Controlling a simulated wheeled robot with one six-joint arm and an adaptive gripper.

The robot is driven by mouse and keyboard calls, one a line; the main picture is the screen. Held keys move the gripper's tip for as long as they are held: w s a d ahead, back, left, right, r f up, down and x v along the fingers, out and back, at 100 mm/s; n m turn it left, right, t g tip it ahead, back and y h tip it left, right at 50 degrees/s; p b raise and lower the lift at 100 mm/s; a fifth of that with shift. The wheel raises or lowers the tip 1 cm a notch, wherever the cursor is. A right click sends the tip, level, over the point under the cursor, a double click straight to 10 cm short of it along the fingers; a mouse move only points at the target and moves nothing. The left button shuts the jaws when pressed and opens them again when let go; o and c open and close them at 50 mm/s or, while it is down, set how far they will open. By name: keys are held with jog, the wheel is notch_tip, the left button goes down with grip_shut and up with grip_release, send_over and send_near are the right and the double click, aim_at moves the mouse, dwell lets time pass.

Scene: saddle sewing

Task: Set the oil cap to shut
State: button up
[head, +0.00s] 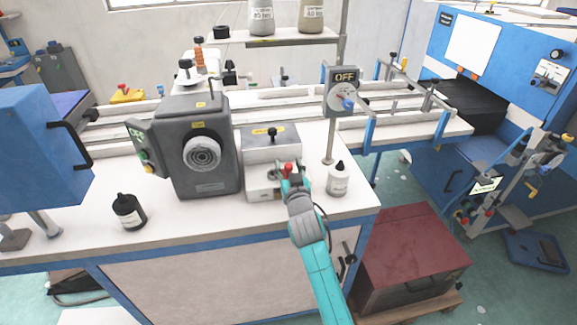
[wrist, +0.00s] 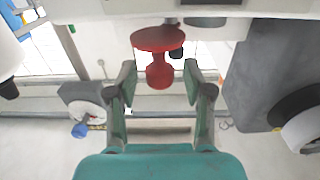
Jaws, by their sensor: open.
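A red knob with a wide disc and a smaller rounded end, which looks like the oil cap (wrist: 157,40), hangs from a pale machine part at the top of the wrist view. In the head view the red cap (head: 288,168) shows beside my gripper, at the front of a low grey-white machine block (head: 264,185). My gripper (head: 293,182) is open. In the wrist view its two fingers (wrist: 160,78) stand to either side of the cap's rounded end, with gaps on both sides. Whether the cap is open or shut I cannot tell.
A white bottle (head: 338,181) stands just right of my gripper. A dark machine head (head: 203,157) with a round dial is to the left. A switch box marked OFF (head: 341,92) stands on a post behind.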

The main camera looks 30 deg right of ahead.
jog(key=shift+w, duration=0.2)
grip_shut()
jog(key=shift+a+m+g+h, duration=0.25)
jog(key=shift+m+h, duration=0.25)
jog(key=shift+h, duration=0.3)
jog(key=shift+m+g+h, duration=0.25)
jog(key=shift+m+h, duration=0.15)
jog(key=shift+h, duration=0.1)
jog(key=m+g+h, duration=0.1)
jog(key=h, duration=0.1)
jog(key=a+m+g+h, duration=0.1)
jog(key=m, duration=0.1)
jog(key=m+g+h, duration=0.1)
jog(key=g+h, duration=0.1)
jog(key=shift+w+a+h, duration=0.15)
jog(key=shift+w+h, duration=0.1)
jog(key=shift+h, duration=0.05)
jog(key=m+g+h, duration=0.1)
jog(key=m+g, duration=0.1)
jog(key=m+g+h, duration=0.1)
jog(key=m+g, duration=0.1)
jog(key=g, duration=0.1)
jog(key=a+m+g+h, duration=0.1)
jog(key=g+h, duration=0.1)
jog(key=shift+w+m+g, duration=0.3)
jog(key=shift+w+m, duration=0.05)
jog(key=shift+m, duration=0.05)
jog(key=shift+g, duration=0.3)
